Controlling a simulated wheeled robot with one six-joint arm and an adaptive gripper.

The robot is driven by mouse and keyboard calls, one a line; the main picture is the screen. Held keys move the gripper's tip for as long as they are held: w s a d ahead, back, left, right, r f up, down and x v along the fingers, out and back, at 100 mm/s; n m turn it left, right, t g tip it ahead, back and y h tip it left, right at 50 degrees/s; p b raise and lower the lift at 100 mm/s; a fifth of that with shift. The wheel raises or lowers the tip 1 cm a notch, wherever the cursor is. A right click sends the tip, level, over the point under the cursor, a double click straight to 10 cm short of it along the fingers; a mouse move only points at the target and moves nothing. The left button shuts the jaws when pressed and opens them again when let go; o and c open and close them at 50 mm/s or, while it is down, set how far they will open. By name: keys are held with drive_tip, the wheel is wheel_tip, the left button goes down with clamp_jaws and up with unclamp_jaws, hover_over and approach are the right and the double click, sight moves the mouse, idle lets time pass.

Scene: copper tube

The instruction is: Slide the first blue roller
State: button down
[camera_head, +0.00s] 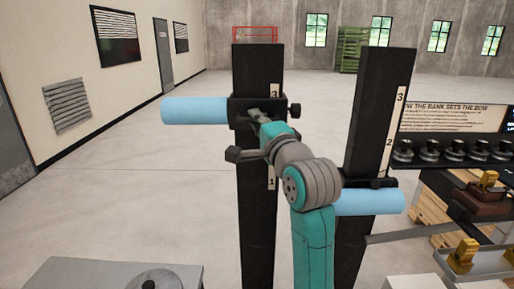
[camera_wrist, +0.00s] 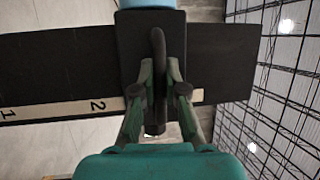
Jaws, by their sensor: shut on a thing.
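A light-blue roller (camera_head: 193,110) sticks out left from a black carriage (camera_head: 238,104) high on the left black post (camera_head: 258,68), near the scale's 3. In the wrist view the carriage (camera_wrist: 133,45) sits around the post, past the 2, with a sliver of blue roller (camera_wrist: 152,4) at the top edge. My gripper (camera_wrist: 160,90) is shut on the carriage's dark handle (camera_wrist: 158,50), one finger on each side. In the head view my gripper (camera_head: 260,120) is partly hidden by my wrist. A second blue roller (camera_head: 372,202) sits lower on the right black post (camera_head: 385,75).
A dark knob (camera_head: 295,109) sticks out right of the carriage. A rack with dark knobs (camera_head: 455,152) and a sign stands at right, with brass-coloured parts (camera_head: 463,252) on trays. A grey box (camera_head: 110,275) is at front left.

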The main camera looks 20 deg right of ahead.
wheel_tip(320, 180, up, 5)
drive_tip(key=shift+f, duration=0.1)
idle(0.4)
drive_tip(key=c, duration=1.2)
unclamp_jaws()
drive_tip(key=shift+f, duration=0.1)
drive_tip(key=v, duration=1.2)
